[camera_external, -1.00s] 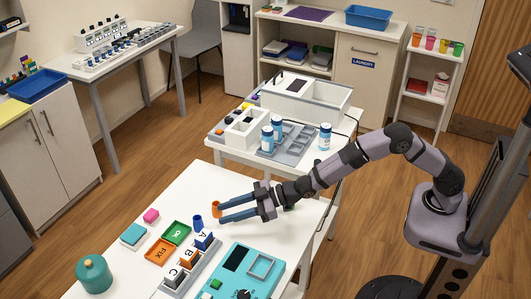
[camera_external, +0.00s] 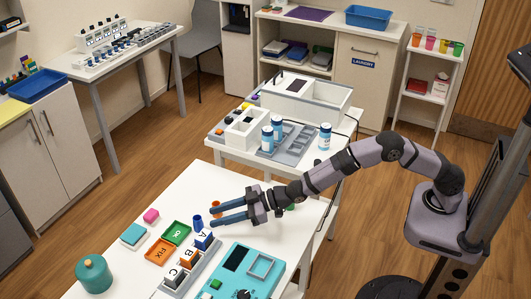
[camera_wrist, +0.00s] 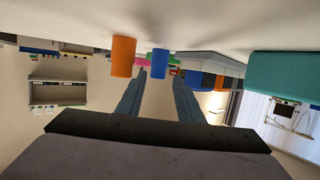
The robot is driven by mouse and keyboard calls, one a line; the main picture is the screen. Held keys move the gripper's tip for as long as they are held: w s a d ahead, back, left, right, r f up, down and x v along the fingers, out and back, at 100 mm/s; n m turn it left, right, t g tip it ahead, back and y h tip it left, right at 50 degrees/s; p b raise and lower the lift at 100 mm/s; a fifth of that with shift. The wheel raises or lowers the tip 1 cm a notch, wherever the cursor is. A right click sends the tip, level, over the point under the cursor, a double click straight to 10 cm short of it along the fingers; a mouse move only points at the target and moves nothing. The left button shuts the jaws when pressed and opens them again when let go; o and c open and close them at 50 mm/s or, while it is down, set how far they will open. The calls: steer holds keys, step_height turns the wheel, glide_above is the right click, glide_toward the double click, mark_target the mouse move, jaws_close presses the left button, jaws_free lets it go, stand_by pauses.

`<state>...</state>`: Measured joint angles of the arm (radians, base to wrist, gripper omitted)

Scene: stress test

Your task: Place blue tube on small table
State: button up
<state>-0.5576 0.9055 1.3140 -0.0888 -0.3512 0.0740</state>
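The blue tube (camera_external: 198,220) stands on the white front table (camera_external: 210,180), beside the block marked A. In the upside-down wrist view the blue tube (camera_wrist: 160,63) appears in the gap between my fingers, beyond their tips. My gripper (camera_external: 212,214) is open and empty, low over the table, its fingers pointing left toward the tube. An orange tube (camera_wrist: 123,57) is just outside one finger; in the external view it is mostly hidden behind my fingers. A second white table (camera_external: 217,148) stands behind; I cannot tell which table is the small one.
Near the tubes are a lettered block rack (camera_external: 190,276), green tray (camera_external: 176,233), orange tray (camera_external: 159,252) and teal device (camera_external: 245,270). A teal jar (camera_external: 94,274) stands at the front left. The second table holds blue-and-white bottles (camera_external: 325,137) and bins.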

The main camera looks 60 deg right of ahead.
steer(key=shift+p+x, duration=0.35)
steer(key=shift+x, duration=1.95)
steer(key=shift+w+d, duration=0.1)
steer(key=shift+r, duration=0.1)
jaws_close()
steer(key=shift+r, duration=0.1)
step_height(320, 180, up, 18)
steer(key=p, duration=0.9)
steer(key=shift+p, duration=0.4)
